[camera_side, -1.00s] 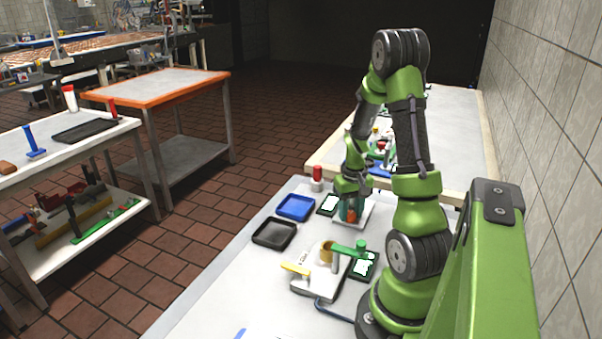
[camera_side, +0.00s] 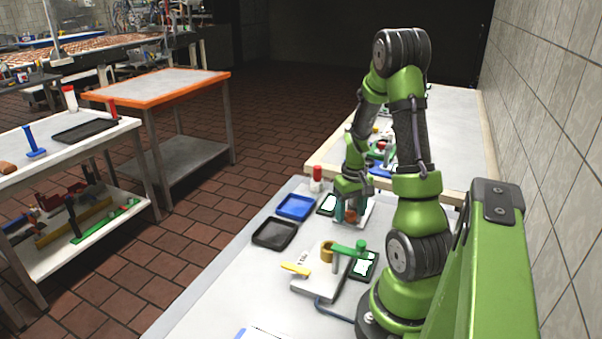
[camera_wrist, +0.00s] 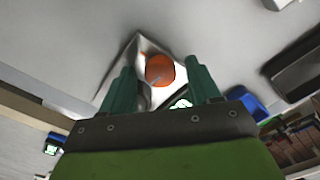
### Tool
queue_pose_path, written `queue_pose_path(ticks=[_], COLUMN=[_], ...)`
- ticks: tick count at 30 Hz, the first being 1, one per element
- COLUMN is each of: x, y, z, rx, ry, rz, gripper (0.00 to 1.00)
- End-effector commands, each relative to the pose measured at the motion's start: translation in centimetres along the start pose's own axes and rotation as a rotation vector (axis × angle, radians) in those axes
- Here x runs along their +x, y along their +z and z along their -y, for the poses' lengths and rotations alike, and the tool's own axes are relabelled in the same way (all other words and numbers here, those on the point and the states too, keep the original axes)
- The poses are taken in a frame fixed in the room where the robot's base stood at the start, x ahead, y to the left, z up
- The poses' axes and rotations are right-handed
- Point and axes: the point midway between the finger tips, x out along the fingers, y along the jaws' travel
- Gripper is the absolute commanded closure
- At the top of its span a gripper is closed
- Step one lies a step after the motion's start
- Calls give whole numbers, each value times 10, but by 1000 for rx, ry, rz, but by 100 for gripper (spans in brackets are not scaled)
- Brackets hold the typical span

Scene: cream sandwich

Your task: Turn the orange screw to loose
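The orange screw (camera_side: 350,217) stands on a pale metal plate (camera_side: 369,208) on the near table, under my gripper. In the wrist view the round orange head (camera_wrist: 160,69) shows a dark line across it and sits on the light plate (camera_wrist: 140,47). My gripper (camera_wrist: 159,68) has two teal fingers, one on each side of the head, with a visible gap on both sides. The gripper is open. In the side view my gripper (camera_side: 347,210) points down close over the screw; the fingers partly hide the plate.
A blue tray (camera_side: 295,206) and a black tray (camera_side: 275,234) lie to the left. In front stands a white base (camera_side: 312,288) with a green handle (camera_side: 349,249) and a yellow piece (camera_side: 296,268). A red-topped bottle (camera_side: 317,178) stands behind.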

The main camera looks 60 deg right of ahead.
Motion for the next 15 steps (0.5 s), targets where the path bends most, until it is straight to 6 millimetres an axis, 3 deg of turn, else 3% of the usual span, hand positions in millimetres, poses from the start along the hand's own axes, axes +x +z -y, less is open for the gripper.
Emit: queue_pose_path(ticks=[10, 15], x=[-3, -26], y=[0, -1], z=[0, 0], rx=[-1, -1], ry=[1, 2], rz=[0, -5], gripper=[37, 37])
